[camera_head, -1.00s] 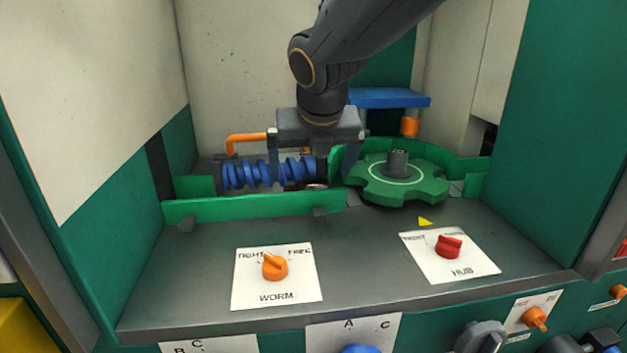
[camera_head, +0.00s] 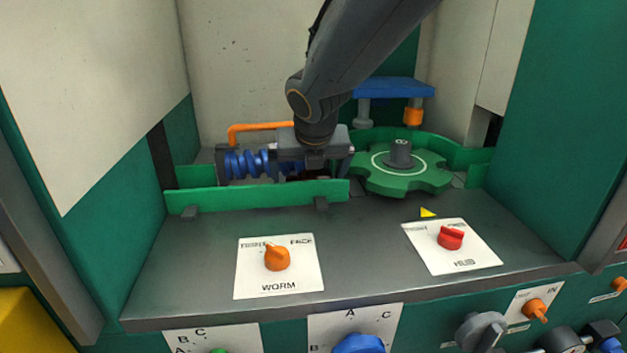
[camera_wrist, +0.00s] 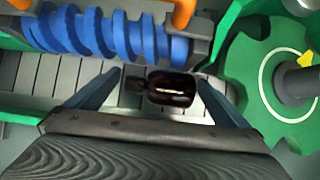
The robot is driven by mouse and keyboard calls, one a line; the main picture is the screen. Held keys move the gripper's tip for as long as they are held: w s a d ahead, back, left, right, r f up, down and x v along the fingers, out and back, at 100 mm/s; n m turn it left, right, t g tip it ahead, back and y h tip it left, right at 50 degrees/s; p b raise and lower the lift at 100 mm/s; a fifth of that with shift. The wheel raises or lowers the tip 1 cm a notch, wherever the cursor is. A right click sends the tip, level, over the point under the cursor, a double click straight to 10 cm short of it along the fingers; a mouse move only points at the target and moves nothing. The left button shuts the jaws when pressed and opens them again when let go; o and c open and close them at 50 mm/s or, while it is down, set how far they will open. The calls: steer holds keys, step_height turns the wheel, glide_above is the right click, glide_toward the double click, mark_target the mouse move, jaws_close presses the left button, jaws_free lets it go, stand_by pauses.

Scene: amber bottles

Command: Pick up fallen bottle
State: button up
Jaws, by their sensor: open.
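The fallen bottle (camera_wrist: 172,89) is dark amber with a dark cap. In the wrist view it lies on its side on the slatted conveyor, cap end to the left. My gripper (camera_wrist: 160,85) is open, with one finger to the left of the cap and one to the right of the bottle's base. Neither finger clearly touches it. In the head view my gripper (camera_head: 312,165) is down behind the low green guard wall, and the bottle is mostly hidden there by the wall and gripper.
A blue worm screw (camera_head: 250,163) lies to the left, under an orange bar (camera_head: 262,128). A green star wheel (camera_head: 402,170) is to the right. The low green wall (camera_head: 260,196) stands in front. Orange worm (camera_head: 277,257) and red hub (camera_head: 450,237) knobs sit on the front ledge.

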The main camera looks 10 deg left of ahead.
steer(key=c, duration=1.2)
steer(key=shift+r, duration=0.1)
